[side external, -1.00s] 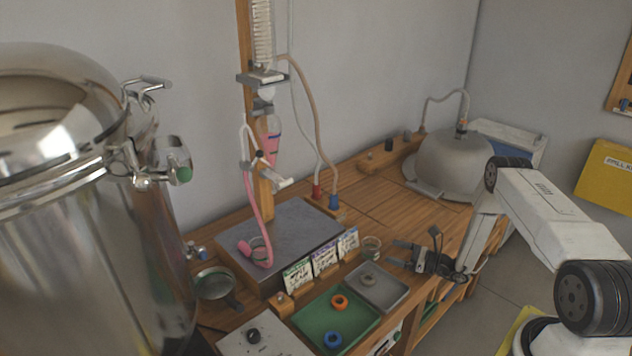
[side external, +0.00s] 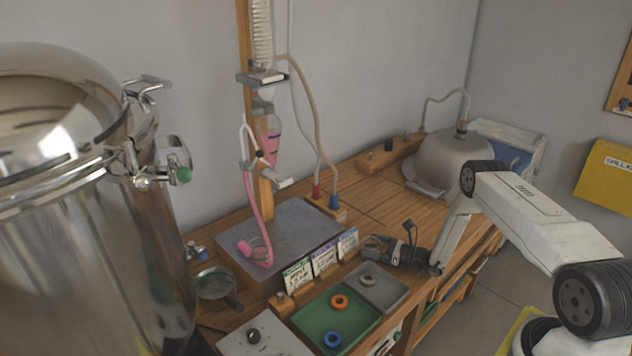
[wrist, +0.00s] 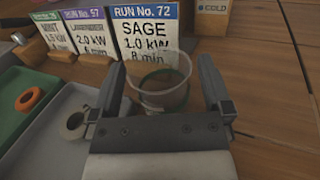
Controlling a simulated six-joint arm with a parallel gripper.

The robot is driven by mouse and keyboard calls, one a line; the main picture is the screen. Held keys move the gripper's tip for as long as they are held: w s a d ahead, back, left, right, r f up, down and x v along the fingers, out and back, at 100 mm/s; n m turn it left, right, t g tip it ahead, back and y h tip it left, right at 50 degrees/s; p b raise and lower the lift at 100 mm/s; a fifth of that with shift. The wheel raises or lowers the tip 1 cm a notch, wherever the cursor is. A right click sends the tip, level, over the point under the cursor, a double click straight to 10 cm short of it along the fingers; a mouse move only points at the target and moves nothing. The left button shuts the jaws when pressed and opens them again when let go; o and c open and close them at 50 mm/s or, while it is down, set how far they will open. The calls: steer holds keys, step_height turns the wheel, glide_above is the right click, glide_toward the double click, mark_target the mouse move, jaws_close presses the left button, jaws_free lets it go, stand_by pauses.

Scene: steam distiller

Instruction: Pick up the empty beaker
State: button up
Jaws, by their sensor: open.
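The empty beaker (wrist: 163,88) is a small clear glass that stands upright on the wooden bench, in front of the SAGE card (wrist: 146,30). My gripper (wrist: 160,92) is open in the wrist view, with one finger on each side of the beaker. Gaps show between the glass and both fingers, so it is not gripped. In the side view my gripper (side external: 375,248) is low over the bench at the beaker (side external: 374,241), which is partly hidden by the fingers.
A grey tray (side external: 392,297) with a metal ring and a green tray (side external: 312,318) with orange and blue rings lie close by. Several run cards (side external: 324,258) stand behind. Bench right of the beaker is clear.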

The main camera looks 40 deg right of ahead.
steer(key=shift+w+a, duration=0.15)
steer(key=shift+w, duration=0.05)
steer(key=shift+c, duration=0.2)
steer(key=c, duration=1.1)
steer(key=shift+r, duration=0.15)
steer(key=shift+r, duration=1.15)
steer(key=s+a+r, duration=0.1)
steer(key=s+r, duration=0.2)
steer(key=s, duration=0.1)
steer(key=s+a+r, duration=0.2)
steer(key=s+r, duration=0.2)
steer(key=s, duration=0.1)
steer(key=s+a+r, duration=0.1)
steer(key=s+r, duration=0.2)
steer(key=s, duration=0.1)
steer(key=shift+s+a+r, duration=0.15)
steer(key=shift+r, duration=0.05)
